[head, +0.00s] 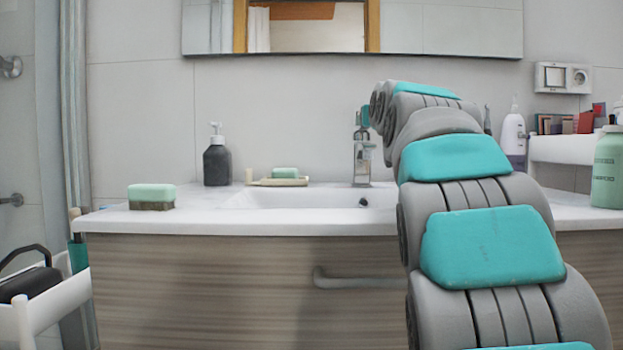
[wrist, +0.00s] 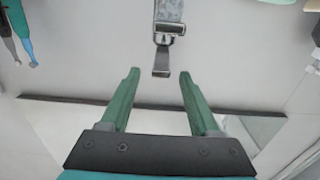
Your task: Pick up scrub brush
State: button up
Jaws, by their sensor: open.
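What looks like the scrub brush (head: 151,197), a block with a mint-green top and a brown underside, lies on the left end of the white counter in the head view. I cannot make it out in the wrist view. My gripper (wrist: 159,72) shows two green fingers spread apart in the wrist view, with nothing between them. My arm reaches over the right part of the sink in the head view, so my gripper is well to the right of the brush and higher. My own arm mostly hides the gripper in the head view.
The metal faucet (head: 362,162) stands behind the basin; it also shows ahead of my fingers in the wrist view (wrist: 168,35). A green bottle (head: 607,170) is at right.

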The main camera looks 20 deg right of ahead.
aim_at(141, 197)
jog(key=k+j, duration=0.2)
jog(key=k, duration=0.3)
jog(key=k+j, duration=0.2)
jog(key=k, duration=0.3)
